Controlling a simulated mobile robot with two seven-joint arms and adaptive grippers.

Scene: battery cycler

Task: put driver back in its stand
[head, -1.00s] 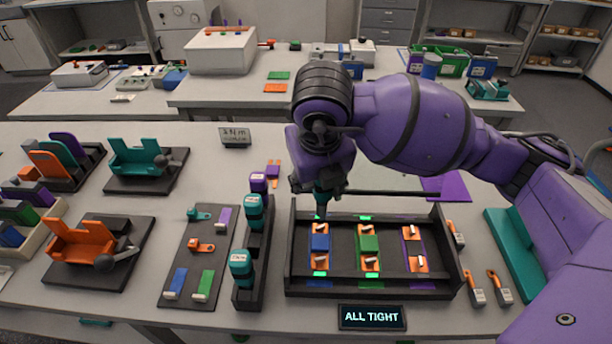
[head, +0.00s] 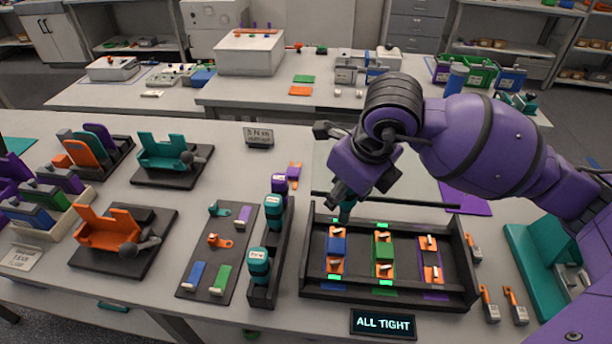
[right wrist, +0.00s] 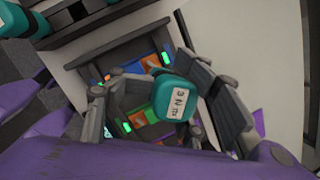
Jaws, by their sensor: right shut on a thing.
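My right gripper (head: 346,194) is shut on a teal driver (right wrist: 174,98), whose cap with a "3 N m" label shows between the fingers in the right wrist view. In the head view the driver's teal part (head: 345,212) shows below the gripper, over the back left of the black tray. The black driver stand (head: 273,240) is left of the tray. It holds a purple driver (head: 278,184), a teal driver (head: 275,207) and another teal driver (head: 259,264), with a gap between the two teal ones. My left gripper is not in view.
The black tray (head: 390,294) holds orange, blue and green modules. A display (head: 383,324) reads "ALL TIGHT". A dark mat (head: 217,250) with small parts lies left of the stand. A long dark rod (head: 415,203) crosses behind the tray. A small sign (head: 258,136) stands at the back.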

